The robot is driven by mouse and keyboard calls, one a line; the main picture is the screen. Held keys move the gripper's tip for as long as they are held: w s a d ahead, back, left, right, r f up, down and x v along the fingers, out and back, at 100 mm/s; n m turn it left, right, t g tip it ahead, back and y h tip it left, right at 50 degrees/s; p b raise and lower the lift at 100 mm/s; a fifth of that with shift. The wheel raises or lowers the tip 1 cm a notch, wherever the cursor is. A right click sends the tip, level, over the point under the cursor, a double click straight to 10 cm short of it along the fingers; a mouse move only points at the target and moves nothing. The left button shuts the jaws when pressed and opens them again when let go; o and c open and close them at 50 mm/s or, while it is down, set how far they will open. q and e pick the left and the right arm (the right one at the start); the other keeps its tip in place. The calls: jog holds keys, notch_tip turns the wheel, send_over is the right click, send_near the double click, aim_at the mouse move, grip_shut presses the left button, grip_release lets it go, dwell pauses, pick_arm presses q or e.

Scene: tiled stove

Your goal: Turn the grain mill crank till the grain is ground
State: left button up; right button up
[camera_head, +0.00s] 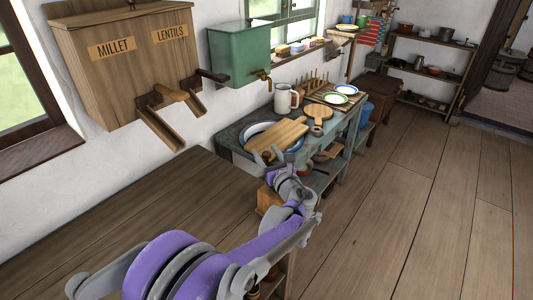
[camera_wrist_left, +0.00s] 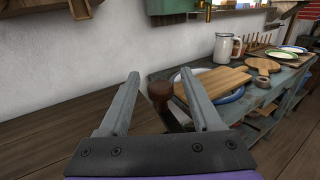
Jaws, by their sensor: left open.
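My left gripper (camera_head: 284,157) reaches past the end of the wooden counter. In the left wrist view, my left gripper (camera_wrist_left: 160,76) is open, its two grey fingers apart. A brown rounded wooden knob on a dark arm, which looks like the mill crank handle (camera_wrist_left: 160,91), shows between the fingers; I cannot tell whether it touches them. In the head view, a brown wooden block (camera_head: 267,198), perhaps the mill body, is mostly hidden behind my left arm. No grain can be made out. My right gripper is not in view.
A wooden millet and lentils dispenser (camera_head: 130,65) with chutes hangs over the counter (camera_head: 130,215). A green tank (camera_head: 238,57) with a tap is beside it. The washstand behind holds a cutting board (camera_head: 276,138), a pitcher (camera_head: 286,98) and plates. The counter top is bare.

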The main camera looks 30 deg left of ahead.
pick_arm(q)
jog(key=shift+c, duration=0.2)
grip_shut()
dwell(1.3)
